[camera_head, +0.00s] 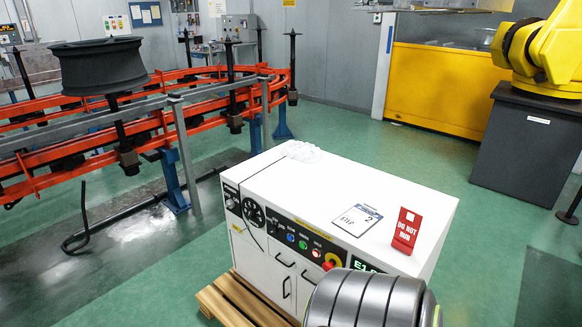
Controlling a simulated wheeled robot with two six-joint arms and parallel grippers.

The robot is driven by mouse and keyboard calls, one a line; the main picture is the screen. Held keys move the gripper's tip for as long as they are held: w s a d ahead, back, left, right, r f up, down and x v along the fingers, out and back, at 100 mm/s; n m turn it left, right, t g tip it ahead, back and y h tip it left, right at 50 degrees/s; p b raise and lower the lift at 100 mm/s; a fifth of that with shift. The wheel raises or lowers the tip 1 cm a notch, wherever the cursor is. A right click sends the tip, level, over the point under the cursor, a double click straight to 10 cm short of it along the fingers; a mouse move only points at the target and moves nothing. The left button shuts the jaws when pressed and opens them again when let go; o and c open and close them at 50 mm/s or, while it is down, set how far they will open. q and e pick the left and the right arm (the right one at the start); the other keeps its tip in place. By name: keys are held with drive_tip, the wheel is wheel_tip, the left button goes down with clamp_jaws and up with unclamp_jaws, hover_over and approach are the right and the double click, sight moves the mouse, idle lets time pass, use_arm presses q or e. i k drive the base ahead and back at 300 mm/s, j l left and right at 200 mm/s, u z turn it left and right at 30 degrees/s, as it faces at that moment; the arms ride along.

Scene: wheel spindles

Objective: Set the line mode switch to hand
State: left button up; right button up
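A white cabinet (330,190) stands in the lower middle with a black control strip along its front top edge. At the strip's left is a round black dial or handwheel (252,211). Right of it is a small dark knob (272,224), possibly the line mode switch; its label and setting are too small to read. Blue (291,238), green (303,245) and red (316,253) buttons follow, then a red mushroom button on yellow (331,262) and a green-lit display (360,264). Neither of my grippers is in view.
A red "DO NOT RUN" sign (406,230) and a paper card (357,220) are on the cabinet top. A red conveyor (60,155) carrying a dark wheel (98,65) runs behind left.

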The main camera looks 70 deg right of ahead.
sight(274, 230)
drive_tip(key=i+z, duration=0.1)
drive_tip(key=z, duration=0.35)
drive_tip(key=i+l+z, duration=0.1)
drive_tip(key=z, duration=0.35)
drive_tip(key=i+z, duration=0.15)
drive_tip(key=z, duration=0.3)
drive_tip(key=i+j+z, duration=0.1)
drive_tip(key=z, duration=0.4)
